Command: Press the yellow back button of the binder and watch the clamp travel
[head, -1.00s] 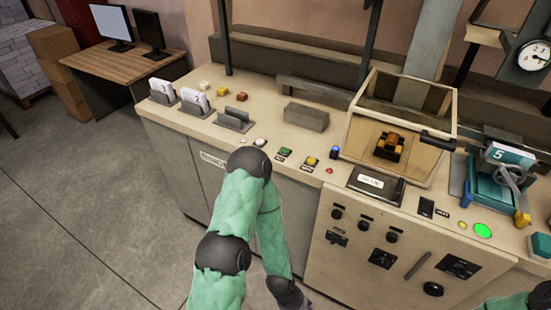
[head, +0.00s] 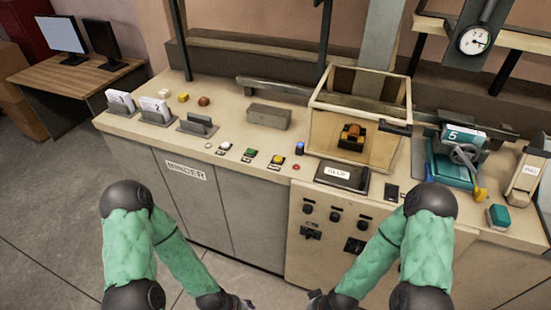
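The binder is a long beige bench with a BINDER label (head: 187,170) on its front. A yellow button (head: 278,160) sits on the bench top near the front edge, right of a green button (head: 250,152); the small labels by them are unreadable. I cannot tell for certain which part is the clamp. A black and orange block (head: 352,136) sits inside a clear-walled box (head: 327,124). My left gripper (head: 246,304) and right gripper (head: 314,297) are low at the bottom edge, below the bench top and apart from the buttons. Their fingers are partly cut off.
A red button (head: 296,167) and a blue knob (head: 300,148) are close to the yellow button. A black GLUE lid (head: 342,176) lies in front of the box. A teal device marked 5 (head: 452,172) stands right. Card holders (head: 158,113) stand left.

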